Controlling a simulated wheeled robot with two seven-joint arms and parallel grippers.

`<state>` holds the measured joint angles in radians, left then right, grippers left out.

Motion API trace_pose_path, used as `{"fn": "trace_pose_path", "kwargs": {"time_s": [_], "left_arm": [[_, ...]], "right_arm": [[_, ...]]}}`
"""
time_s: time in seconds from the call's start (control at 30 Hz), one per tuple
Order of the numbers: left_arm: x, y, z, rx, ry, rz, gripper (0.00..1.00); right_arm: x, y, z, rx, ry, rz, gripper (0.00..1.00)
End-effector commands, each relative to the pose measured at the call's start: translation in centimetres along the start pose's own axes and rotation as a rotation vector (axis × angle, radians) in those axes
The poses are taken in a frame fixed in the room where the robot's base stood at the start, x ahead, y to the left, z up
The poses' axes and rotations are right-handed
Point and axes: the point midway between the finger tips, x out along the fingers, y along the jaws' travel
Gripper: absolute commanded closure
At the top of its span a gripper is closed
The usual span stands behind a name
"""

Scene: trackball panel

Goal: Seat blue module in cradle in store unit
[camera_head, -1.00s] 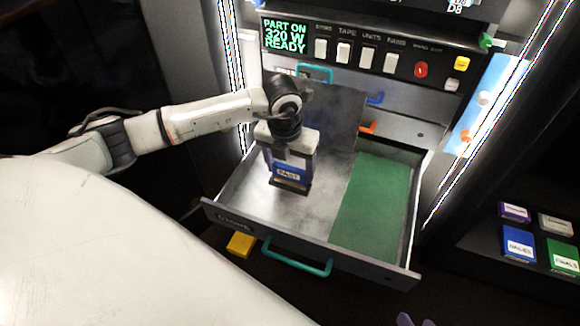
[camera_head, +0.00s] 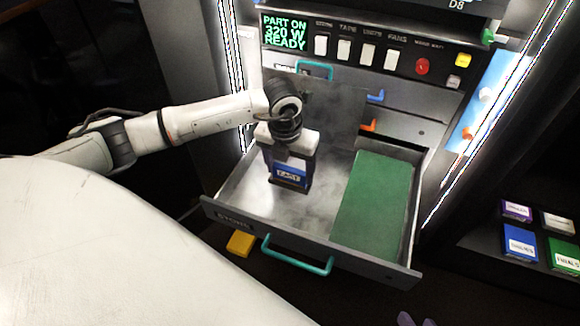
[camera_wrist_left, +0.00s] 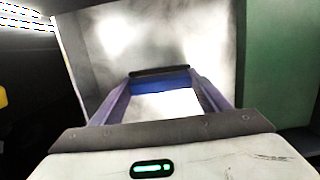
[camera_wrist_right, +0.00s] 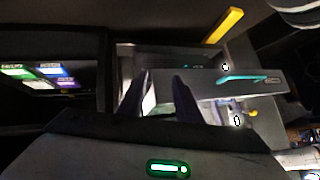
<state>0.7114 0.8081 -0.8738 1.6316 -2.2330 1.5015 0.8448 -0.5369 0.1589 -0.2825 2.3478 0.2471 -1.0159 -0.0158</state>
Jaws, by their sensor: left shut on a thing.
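The blue module (camera_head: 291,172) has a white label and a dark lower edge. My left gripper (camera_head: 289,160) is shut on it and holds it upright in the left, bare metal part of the open drawer (camera_head: 315,255). In the left wrist view the module (camera_wrist_left: 160,84) sits between the two purple fingers. I cannot tell whether its bottom touches the drawer floor. No cradle can be made out; the module and gripper hide the floor beneath them. My right gripper (camera_wrist_right: 158,95) is open and empty, with the drawer front and teal handle beyond its fingers.
A green panel (camera_head: 372,200) fills the drawer's right part. A metal plate (camera_head: 335,110) stands behind the module. The control panel has several switches and a red button (camera_head: 422,67). A shelf at right holds coloured boxes, including a blue one (camera_head: 519,243). A yellow block (camera_head: 241,243) is below the drawer.

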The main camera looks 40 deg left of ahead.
Motion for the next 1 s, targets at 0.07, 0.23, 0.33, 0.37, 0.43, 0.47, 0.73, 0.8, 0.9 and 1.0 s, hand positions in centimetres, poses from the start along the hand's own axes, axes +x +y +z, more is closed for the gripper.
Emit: {"fn": "trace_pose_path", "kwargs": {"time_s": [0.07,0.23,0.33,0.37,0.43,0.47,0.73,0.8,0.9,1.0], "left_arm": [[0.15,-0.01,-0.03,0.000,0.000,0.000,0.46],[0.36,-0.01,-0.06,0.000,0.000,0.000,0.46],[0.48,-0.01,-0.08,0.000,0.000,0.000,0.46],[0.51,-0.01,-0.08,0.000,0.000,0.000,0.46],[0.60,-0.01,-0.10,0.000,0.000,0.000,0.46],[0.63,-0.01,-0.10,0.000,0.000,0.000,0.46],[0.85,-0.01,-0.13,0.000,0.000,0.000,0.22],[0.85,0.00,-0.14,0.000,0.000,0.000,0.10],[0.86,0.01,-0.14,0.000,0.000,0.000,0.08],[0.86,0.02,-0.14,0.000,0.000,0.000,0.08]], "right_arm": [[0.07,0.02,0.08,0.000,0.000,0.000,0.69],[0.07,0.02,0.08,0.000,0.002,0.000,0.69],[0.08,0.02,0.07,0.000,0.004,-0.001,0.69],[0.08,0.02,0.08,0.000,0.004,-0.001,0.69],[0.09,0.02,0.08,-0.001,0.005,-0.001,0.69],[0.10,0.02,0.09,-0.001,0.005,-0.001,0.69],[0.07,0.01,0.03,-0.001,0.009,-0.001,0.69],[0.07,0.01,0.03,-0.001,0.009,-0.001,0.69],[0.07,0.01,0.03,-0.001,0.009,-0.001,0.69],[0.07,0.01,0.02,-0.001,0.010,-0.001,0.69]]}}
